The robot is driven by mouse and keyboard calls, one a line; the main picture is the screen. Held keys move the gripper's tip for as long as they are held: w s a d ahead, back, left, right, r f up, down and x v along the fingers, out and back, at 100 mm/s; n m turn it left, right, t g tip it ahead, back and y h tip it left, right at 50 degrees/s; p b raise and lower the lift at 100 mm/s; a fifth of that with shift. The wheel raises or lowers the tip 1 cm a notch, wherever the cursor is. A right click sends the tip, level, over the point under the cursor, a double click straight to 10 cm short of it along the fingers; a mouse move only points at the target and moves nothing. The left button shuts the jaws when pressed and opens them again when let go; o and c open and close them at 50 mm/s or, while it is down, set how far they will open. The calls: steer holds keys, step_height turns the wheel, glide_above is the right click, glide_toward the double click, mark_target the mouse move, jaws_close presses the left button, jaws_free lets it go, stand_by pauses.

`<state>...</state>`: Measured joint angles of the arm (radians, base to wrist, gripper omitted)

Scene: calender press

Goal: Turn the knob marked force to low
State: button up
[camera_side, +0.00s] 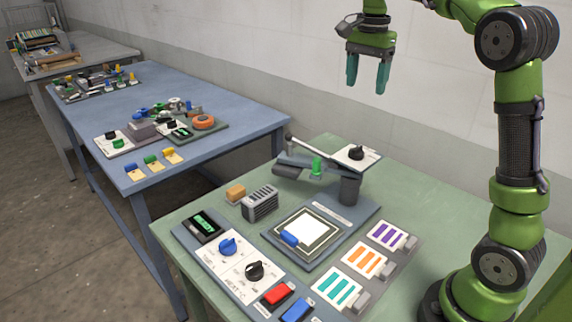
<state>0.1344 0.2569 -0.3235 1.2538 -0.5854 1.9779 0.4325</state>
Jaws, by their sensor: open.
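My gripper (367,76) hangs high above the back of the green table, with its two teal fingers apart and nothing between them. A control panel (208,262) lies at the table's front left. It carries a blue knob (228,246) and a black knob (254,271), each on a white dial plate. Another black knob (357,153) sits on a white plate on the press's raised part. The lettering is too small to read, so I cannot tell which knob is marked force. My gripper is well above all three knobs and touches none.
A red button (277,295) and a blue button (298,311) are beside the black panel knob. The press bed (326,249) holds a white sheet. Plates with teal, orange and purple strips (384,233) lie right. A grey slotted block (260,204) stands behind the panel.

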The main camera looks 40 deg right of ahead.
glide_toward(357, 147)
steer(key=shift+m, duration=0.3)
step_height(357, 147, down, 9)
steer(key=shift+d+f, duration=0.1)
steer(key=c, duration=1.1)
steer(key=shift+o, duration=0.2)
